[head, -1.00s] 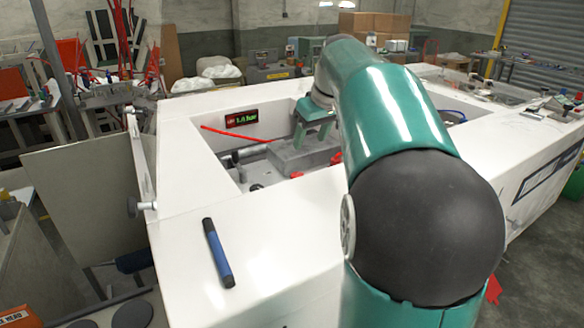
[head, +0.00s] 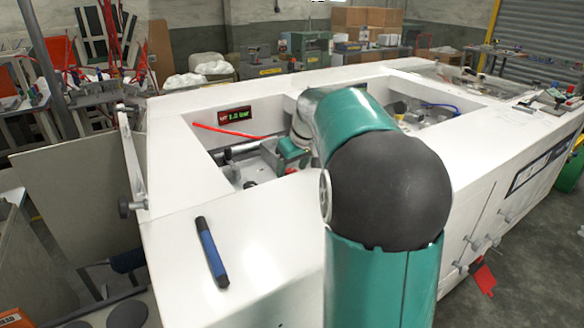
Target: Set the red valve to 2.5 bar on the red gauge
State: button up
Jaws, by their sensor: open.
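The gauge (head: 236,115) is a small dark panel with a red edge on the inner back wall of the white housing. Its green digits end in "bar", but I cannot read the number surely. A small red part (head: 291,170), perhaps the red valve, shows in the left bay, mostly hidden. My gripper (head: 288,160) is low in this bay, just above and beside the red part. It is open. I cannot tell whether it touches the part, and my arm hides the bay's right side.
A thin red hose (head: 225,130) slants across the bay near a grey pipe (head: 243,149). The white housing's top (head: 180,190) rims the bay, and a blue-black marker (head: 212,252) lies on it. A second bay with a blue hose (head: 440,106) is at the right.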

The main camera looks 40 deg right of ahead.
jog(key=shift+w+f, duration=0.3)
jog(key=shift+f, duration=0.05)
jog(key=shift+s, duration=0.1)
jog(key=c, duration=1)
jog(key=shift+o, duration=0.2)
